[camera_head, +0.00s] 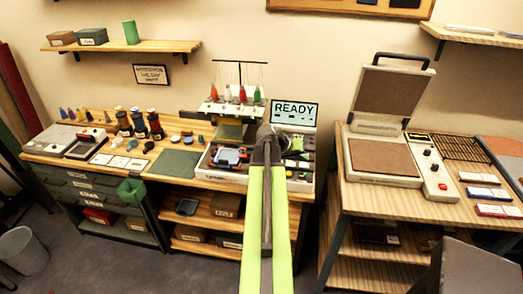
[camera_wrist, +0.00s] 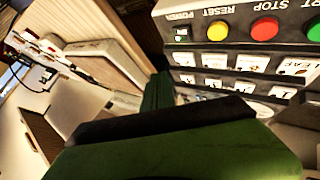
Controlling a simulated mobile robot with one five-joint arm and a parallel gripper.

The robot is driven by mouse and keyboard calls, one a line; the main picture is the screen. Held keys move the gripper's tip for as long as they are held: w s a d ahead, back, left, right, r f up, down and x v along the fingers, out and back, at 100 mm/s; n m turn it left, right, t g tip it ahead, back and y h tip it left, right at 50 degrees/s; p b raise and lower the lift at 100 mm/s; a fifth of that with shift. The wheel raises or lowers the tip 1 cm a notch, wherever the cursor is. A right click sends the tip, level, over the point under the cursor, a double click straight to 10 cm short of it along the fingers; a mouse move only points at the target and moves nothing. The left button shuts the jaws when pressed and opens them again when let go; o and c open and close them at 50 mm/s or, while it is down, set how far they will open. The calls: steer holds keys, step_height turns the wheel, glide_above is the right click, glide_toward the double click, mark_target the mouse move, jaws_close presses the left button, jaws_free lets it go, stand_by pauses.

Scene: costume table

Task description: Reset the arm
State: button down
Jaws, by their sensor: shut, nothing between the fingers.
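My arm, lime green, reaches up from the bottom of the head view to the embroidery machine (camera_head: 229,110) on the left table. My gripper (camera_head: 268,132) is dark and shut, with nothing visible held, in front of the machine's right side. In the wrist view, a large green and black part of my gripper (camera_wrist: 180,135) fills the lower middle. Beyond it is a control panel (camera_wrist: 240,50), upside down, with a yellow button (camera_wrist: 218,30) by RESET, a red button (camera_wrist: 264,29) by STOP and a green button at the edge. Its contact with the panel cannot be told.
A screen reading READY (camera_head: 294,113) stands behind my gripper. A white tray (camera_head: 300,185) of small items lies under and beside it. The heat press (camera_head: 384,160) stands open on the right table, past a gap. A green mat (camera_head: 175,164) lies left of the tray.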

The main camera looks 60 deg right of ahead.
steer(key=w+a+n+t, duration=0.2)
steer(key=w+a, duration=0.4)
steer(key=w, duration=0.5)
steer(key=w+a+n+t, duration=0.1)
steer(key=w+a+n, duration=0.1)
steer(key=w+a, duration=0.7)
steer(key=w+a+f+n+t+y, duration=0.1)
steer(key=w+a+f+n+t, duration=0.2)
steer(key=w+a, duration=1.2)
steer(key=w+a+f+n+y, duration=0.2)
steer(key=a+n+y, duration=0.15)
steer(key=a, duration=1.95)
steer(key=s+a+f+n+g+y, duration=0.1)
steer(key=s+a, duration=0.5)
steer(key=a, duration=0.7)
steer(key=f+n+y, duration=0.1)
steer(key=n+y, duration=0.1)
steer(key=n, duration=0.1)
steer(key=shift+a+g+y, duration=0.15)
steer(key=shift+g+y, duration=0.2)
steer(key=shift+g, duration=0.05)
